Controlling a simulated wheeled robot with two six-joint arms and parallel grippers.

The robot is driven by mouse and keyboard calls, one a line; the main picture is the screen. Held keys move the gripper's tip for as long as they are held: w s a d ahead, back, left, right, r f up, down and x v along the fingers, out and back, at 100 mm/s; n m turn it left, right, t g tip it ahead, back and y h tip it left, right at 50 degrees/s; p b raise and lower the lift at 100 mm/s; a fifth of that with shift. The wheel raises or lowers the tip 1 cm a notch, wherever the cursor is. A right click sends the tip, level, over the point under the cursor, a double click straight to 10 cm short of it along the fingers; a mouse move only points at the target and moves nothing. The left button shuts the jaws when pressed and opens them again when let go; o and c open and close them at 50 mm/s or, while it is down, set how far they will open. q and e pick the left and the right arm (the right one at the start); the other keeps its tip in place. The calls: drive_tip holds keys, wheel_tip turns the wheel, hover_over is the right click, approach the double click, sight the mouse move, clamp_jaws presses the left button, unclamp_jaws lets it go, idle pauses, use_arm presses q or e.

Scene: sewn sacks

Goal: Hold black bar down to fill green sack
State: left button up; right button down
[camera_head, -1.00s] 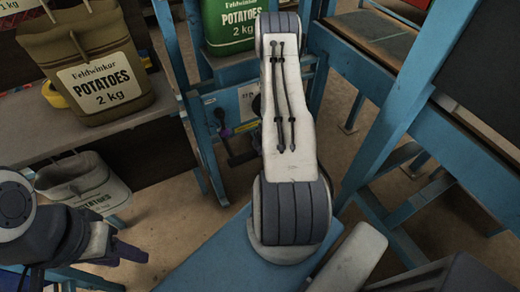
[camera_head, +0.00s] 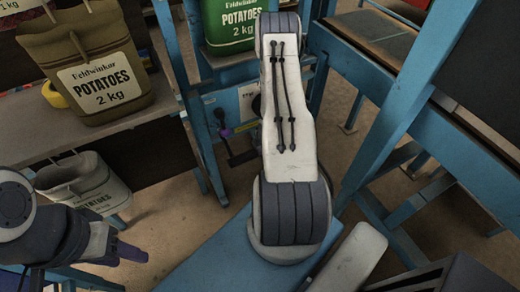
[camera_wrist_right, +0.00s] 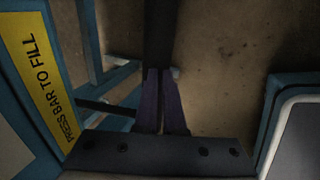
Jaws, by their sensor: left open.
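The green sack (camera_head: 230,28), labelled "POTATOES 2 kg", is upright at the top middle of the head view, above the blue frame. My right arm hides its right side. The black bar (camera_wrist_right: 158,35) runs down from the top of the right wrist view to my right gripper (camera_wrist_right: 161,72). Its purple fingers are close together with their tips at the bar, and I see no clear gap; whether they touch the bar is unclear. In the head view my right arm largely hides this gripper. My left gripper (camera_head: 128,250) is open and empty at the lower left.
A yellow "PRESS BAR TO FILL" label (camera_wrist_right: 35,75) is beside the bar. A brown sack (camera_head: 88,65) stands on the left shelf (camera_head: 140,110), with a white sack (camera_head: 85,182) below. Blue frame posts (camera_head: 395,110) stand at the right.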

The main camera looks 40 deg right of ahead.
drive_tip(key=s+p+v, duration=0.1)
drive_tip(key=p+v, duration=0.4)
drive_tip(key=v, duration=0.9)
drive_tip(key=shift+f, duration=0.2)
